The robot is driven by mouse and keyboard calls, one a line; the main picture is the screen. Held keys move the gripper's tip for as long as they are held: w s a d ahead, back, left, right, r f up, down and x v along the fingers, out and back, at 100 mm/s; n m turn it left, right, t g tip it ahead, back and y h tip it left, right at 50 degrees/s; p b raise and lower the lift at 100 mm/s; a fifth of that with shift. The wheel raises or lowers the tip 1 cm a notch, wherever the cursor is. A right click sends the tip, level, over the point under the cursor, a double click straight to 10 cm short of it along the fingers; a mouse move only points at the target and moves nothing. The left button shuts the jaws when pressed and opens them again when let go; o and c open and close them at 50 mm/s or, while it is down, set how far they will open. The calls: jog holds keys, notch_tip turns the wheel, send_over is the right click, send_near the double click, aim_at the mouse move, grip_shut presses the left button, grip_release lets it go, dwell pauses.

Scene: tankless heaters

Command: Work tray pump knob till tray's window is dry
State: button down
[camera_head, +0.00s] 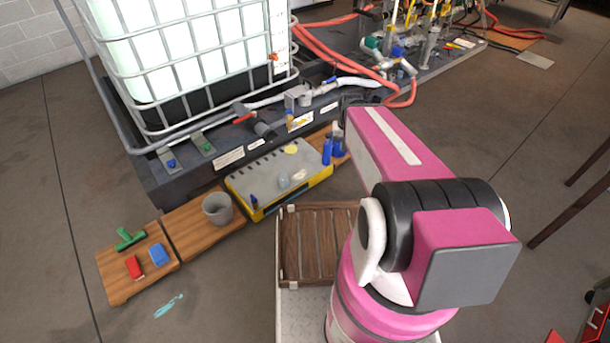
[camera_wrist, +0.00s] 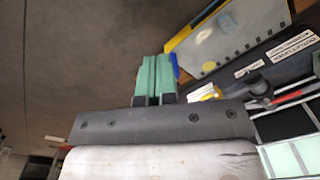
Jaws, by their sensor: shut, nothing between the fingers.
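The low yellow tray (camera_head: 327,176) with a grey top lies on the floor before the tank's dark base in the head view. A small dark-blue knob-like piece (camera_head: 254,200) stands at its left front edge. Pale and yellowish patches lie on its top; I cannot tell which part is the window or whether it is wet. In the wrist view the tray (camera_wrist: 181,40) is at upper right. My gripper (camera_wrist: 155,60) has green fingers, shut and empty, beside a blue object (camera_wrist: 174,66) partly hidden behind them. The head view does not show the fingers.
Blue bottles (camera_head: 327,151) stand at the tray's right end. A grey bucket (camera_head: 217,208) stands left of it on a wooden board. A green tool (camera_head: 130,239) and red and blue blocks lie farther left. A valve with a red handle (camera_head: 246,117) juts from the tank base.

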jog(key=w+a+f+m+t+y, duration=0.15)
jog(key=w+f+m, duration=0.25)
jog(key=w, duration=0.5)
jog(key=w+a+f+m+t+y, duration=0.1)
jog(key=w+f+m+y, duration=0.25)
jog(key=w, duration=0.65)
jog(key=m+t+y, duration=0.2)
jog(key=m+t, duration=0.2)
jog(key=m, duration=0.6)
send_over(328, 136)
jog(key=shift+g, duration=0.25)
notch_tip(328, 136, down, 6)
jog(key=shift+w+d+r, duration=0.1)
jog(key=shift+w, duration=0.05)
jog(key=shift+f, duration=4.45)
jog(key=shift+f, duration=0.1)
jog(key=shift+f, duration=0.3)
